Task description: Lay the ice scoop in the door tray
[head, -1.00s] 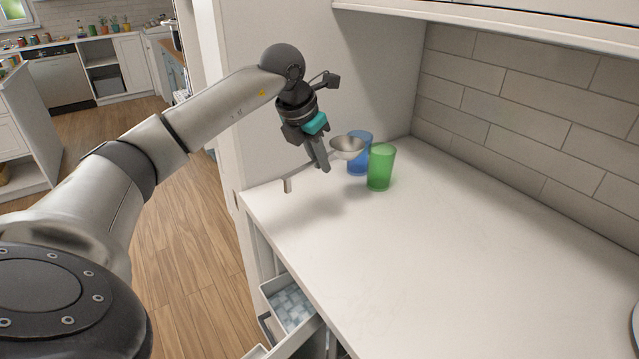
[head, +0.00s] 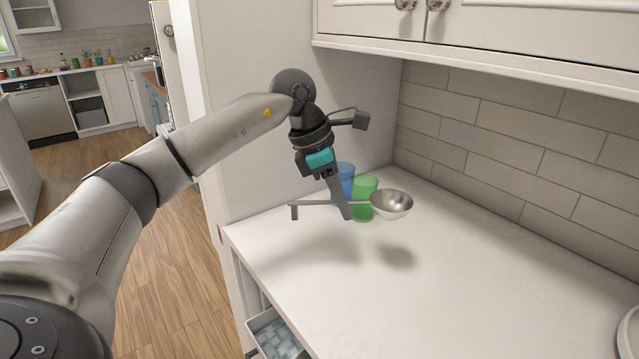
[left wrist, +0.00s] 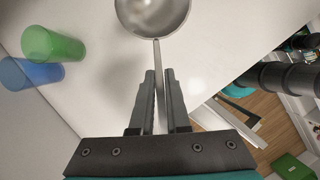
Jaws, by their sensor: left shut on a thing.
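The ice scoop is a steel bowl (head: 391,204) with a long thin handle that has a bent hook at its left end. My left gripper (head: 346,214) is shut on the handle and holds the scoop above the counter, its shadow below. The left wrist view shows the handle (left wrist: 156,58) between the fingers (left wrist: 161,76) and the bowl beyond. A light tray (head: 252,325) with a blue-and-white checked bottom sits below the counter's left edge, partly cut off. A dark and teal part of mine, likely the right gripper (left wrist: 236,100), shows small; its jaws are unclear.
A green cup (head: 362,190) and a blue cup (head: 346,172) stand close behind the scoop. The white counter (head: 460,285) is clear toward the front. A wall cabinet (head: 480,38) hangs above, and a plate-like rim (head: 629,330) shows at the right edge.

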